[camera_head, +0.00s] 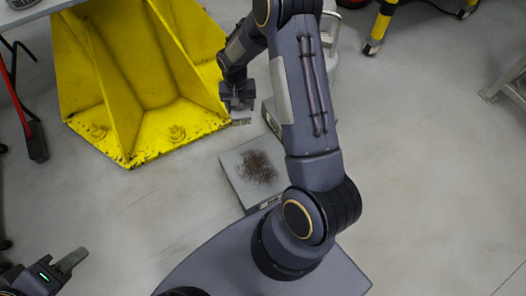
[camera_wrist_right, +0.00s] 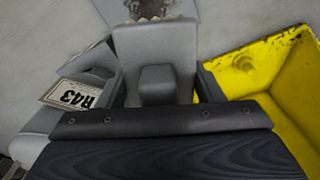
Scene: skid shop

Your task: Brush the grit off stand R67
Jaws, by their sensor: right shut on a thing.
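A low grey stand (camera_head: 236,178) sits on the floor with a patch of dark brown grit (camera_head: 258,167) on its top. A label on its front side is partly hidden by my arm and unreadable, so I cannot confirm R67. The gritty top also shows at the upper edge of the right wrist view (camera_wrist_right: 188,12). My right gripper (camera_head: 238,101) is above and behind the stand, apart from it, shut on a small grey thing, likely a brush; a pale fringe shows at its tip (camera_wrist_right: 153,19). My left gripper (camera_head: 70,262) is low at the left; its jaw opening is unclear.
Another grey stand (camera_head: 268,114), partly behind my right arm, is close behind the gritty one; a plate reading R43 (camera_wrist_right: 72,96) shows in the wrist view. A large yellow bracket (camera_head: 150,90) stands at the back left.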

